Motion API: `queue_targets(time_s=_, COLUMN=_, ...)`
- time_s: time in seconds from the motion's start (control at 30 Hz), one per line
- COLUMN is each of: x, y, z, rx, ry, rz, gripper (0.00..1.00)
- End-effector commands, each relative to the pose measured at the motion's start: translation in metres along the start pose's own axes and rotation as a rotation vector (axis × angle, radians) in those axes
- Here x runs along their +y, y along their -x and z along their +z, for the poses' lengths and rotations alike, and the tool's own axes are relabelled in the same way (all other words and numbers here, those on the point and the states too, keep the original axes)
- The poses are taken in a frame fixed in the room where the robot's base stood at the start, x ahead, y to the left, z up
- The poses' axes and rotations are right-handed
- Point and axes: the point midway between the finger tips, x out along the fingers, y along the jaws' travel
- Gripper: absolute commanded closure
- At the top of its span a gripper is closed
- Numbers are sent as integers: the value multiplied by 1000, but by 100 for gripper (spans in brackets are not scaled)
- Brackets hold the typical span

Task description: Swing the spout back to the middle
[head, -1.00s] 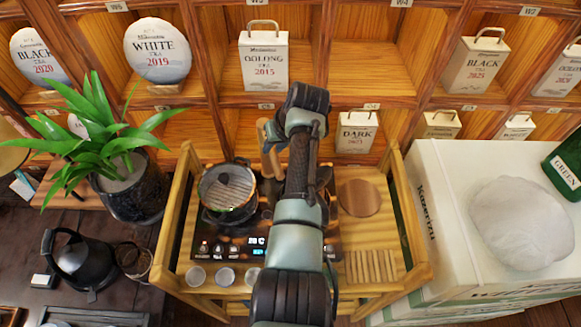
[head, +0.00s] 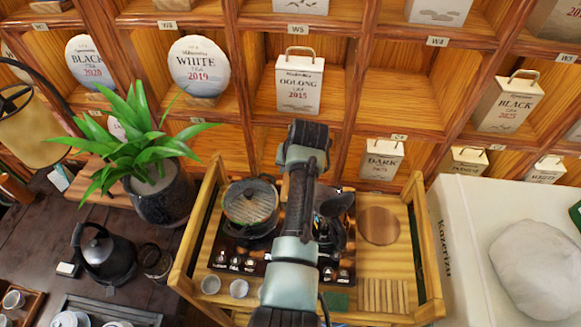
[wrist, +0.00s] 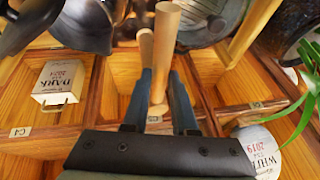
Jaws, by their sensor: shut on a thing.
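The spout looks like a pale wooden pipe (wrist: 163,50) in the wrist view. It stands between the two dark fingers of my gripper (wrist: 162,78), which is shut on it. A second wooden rod shows close beside it on the left. In the head view my arm covers the spout and the fingers. Parts of both vessels show at the top of the wrist view.
The wooden stand (head: 428,250) has side rails around the stove. A round wooden board (head: 379,226) lies right of the kettle. Small cups (head: 238,288) sit at the front. Shelves with tea packs (head: 299,88) rise behind. A plant (head: 150,150) stands left, a white box (head: 455,220) right.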

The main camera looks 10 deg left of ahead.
Motion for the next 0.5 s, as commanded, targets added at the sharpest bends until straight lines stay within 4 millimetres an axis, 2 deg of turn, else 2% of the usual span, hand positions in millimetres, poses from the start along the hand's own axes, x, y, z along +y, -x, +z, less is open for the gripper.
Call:
queue_targets(time_s=0.07, x=0, y=0, z=0, rx=1, ry=2, rz=0, gripper=100)
queue_targets(time_s=0.1, x=0, y=0, z=0, rx=1, ry=2, rz=0, gripper=67)
queue_targets(time_s=0.23, x=0, y=0, z=0, rx=0, ry=1, rz=0, gripper=44)
queue_targets(time_s=0.5, x=0, y=0, z=0, rx=0, ry=1, rz=0, gripper=44)
